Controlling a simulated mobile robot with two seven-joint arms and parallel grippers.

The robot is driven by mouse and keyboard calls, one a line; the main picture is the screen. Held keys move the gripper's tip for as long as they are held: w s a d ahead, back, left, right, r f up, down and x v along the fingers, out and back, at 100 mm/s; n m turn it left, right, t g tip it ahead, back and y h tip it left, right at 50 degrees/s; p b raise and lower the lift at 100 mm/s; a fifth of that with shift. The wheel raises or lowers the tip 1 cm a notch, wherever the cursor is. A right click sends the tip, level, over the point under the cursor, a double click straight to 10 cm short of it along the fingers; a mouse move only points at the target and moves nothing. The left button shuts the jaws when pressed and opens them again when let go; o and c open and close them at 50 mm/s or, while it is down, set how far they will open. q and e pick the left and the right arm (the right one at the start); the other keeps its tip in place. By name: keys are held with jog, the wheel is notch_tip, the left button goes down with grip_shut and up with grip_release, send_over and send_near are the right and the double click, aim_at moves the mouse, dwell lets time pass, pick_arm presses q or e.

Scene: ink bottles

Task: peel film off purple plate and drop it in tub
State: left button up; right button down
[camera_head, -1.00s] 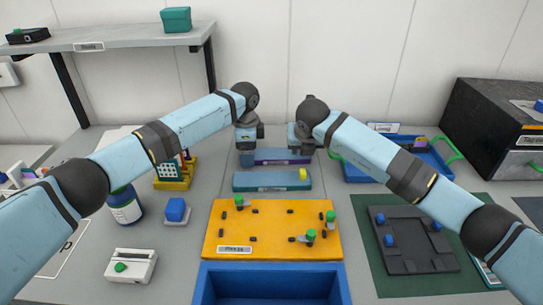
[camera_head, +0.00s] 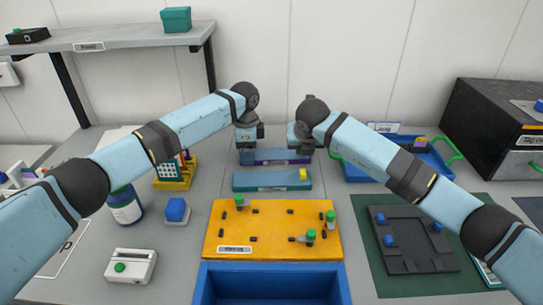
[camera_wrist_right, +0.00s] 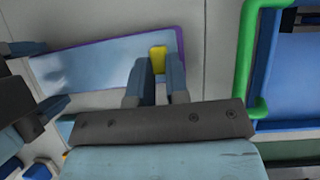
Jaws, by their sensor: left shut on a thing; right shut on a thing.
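The purple plate (camera_head: 283,162) lies at the back middle of the table, partly hidden by my grippers. In the right wrist view its purple edge (camera_wrist_right: 181,48) frames a pale blue film (camera_wrist_right: 105,65) that covers its face, with a yellow tab (camera_wrist_right: 158,58) at one end. My right gripper (camera_wrist_right: 158,75) is shut on the yellow tab. My left gripper (camera_head: 247,152) is shut at the plate's left end; its fingertips are mostly hidden. A blue open tub (camera_head: 270,285) stands at the front edge and looks empty.
A teal plate (camera_head: 265,183) with a yellow tab lies just in front. An orange board (camera_head: 275,225) with green-capped pieces sits between it and the tub. A blue tray (camera_head: 365,172) with green handles stands right of my right gripper. A blue bottle (camera_head: 125,208) stands left.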

pick_arm(q)
jog(key=o, duration=1)
jog(key=shift+a, duration=0.1)
pick_arm(e)
jog(key=shift+r, duration=0.1)
pick_arm(q)
jog(key=shift+a+r+p, duration=0.2)
jog(key=shift+a+p, duration=0.35)
jog(key=shift+p, duration=0.1)
jog(key=shift+a+r+p, duration=0.15)
jog(key=shift+a+p, duration=0.4)
jog(key=shift+p, duration=0.1)
pick_arm(e)
jog(key=shift+r, duration=1.2)
pick_arm(q)
jog(key=shift+s+a+r+p, duration=0.1)
jog(key=shift+a+r+p, duration=0.1)
jog(key=shift+a+p, duration=0.75)
pick_arm(e)
jog(key=shift+r, duration=0.9)
pick_arm(q)
jog(key=shift+a, duration=0.35)
pick_arm(e)
jog(key=shift+r, duration=0.15)
